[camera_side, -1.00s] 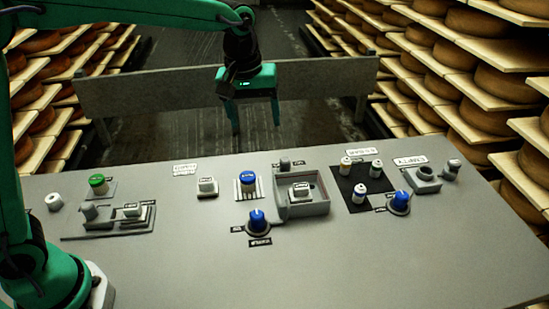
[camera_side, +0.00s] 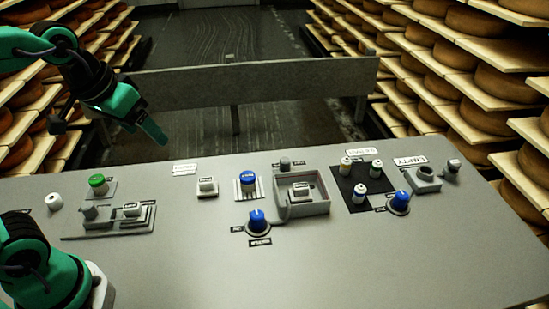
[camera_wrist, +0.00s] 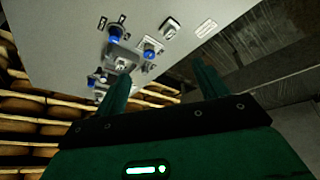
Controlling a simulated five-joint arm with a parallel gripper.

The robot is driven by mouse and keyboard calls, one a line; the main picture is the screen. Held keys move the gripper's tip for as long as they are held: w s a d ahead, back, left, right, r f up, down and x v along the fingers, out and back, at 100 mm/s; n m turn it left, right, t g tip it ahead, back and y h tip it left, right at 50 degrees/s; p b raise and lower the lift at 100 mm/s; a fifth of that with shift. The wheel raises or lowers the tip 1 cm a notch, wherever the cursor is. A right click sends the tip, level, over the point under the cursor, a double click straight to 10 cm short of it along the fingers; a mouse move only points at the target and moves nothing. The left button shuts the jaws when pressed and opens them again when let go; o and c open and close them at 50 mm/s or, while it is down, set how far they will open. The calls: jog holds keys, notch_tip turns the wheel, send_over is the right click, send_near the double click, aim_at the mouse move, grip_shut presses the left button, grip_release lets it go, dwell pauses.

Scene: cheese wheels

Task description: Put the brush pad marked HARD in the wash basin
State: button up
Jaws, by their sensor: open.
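A grey open-topped box (camera_side: 318,208), which looks like the wash basin, stands right of the table's middle. A small pale pad (camera_side: 300,188) with a dark mark lies inside it. A similar pad (camera_side: 207,187) stands alone to its left, and another (camera_side: 132,209) sits on the grey stepped stand at far left. The marks are too small to read, so I cannot tell which pad is HARD. My gripper (camera_side: 158,140) is open and empty, above the table's back edge at the left. In the wrist view the box (camera_wrist: 122,58) and lone pad (camera_wrist: 170,24) lie beyond my fingers (camera_wrist: 158,88).
Blue knobs (camera_side: 257,220) stand near the box. A black mat (camera_side: 350,180) with several small bottles lies to its right, beside a grey holder (camera_side: 424,180). A green-topped knob (camera_side: 97,184) is at left. The table's front is clear. Cheese shelves flank the table.

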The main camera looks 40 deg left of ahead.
jog(key=shift+m+t, duration=0.4)
jog(key=shift+m, duration=0.2)
jog(key=s, duration=0.1)
jog(key=s+a+f, duration=0.1)
jog(key=s+f, duration=0.1)
jog(key=s, duration=0.1)
jog(key=shift+s+a, duration=0.1)
jog(key=shift+a, duration=0.05)
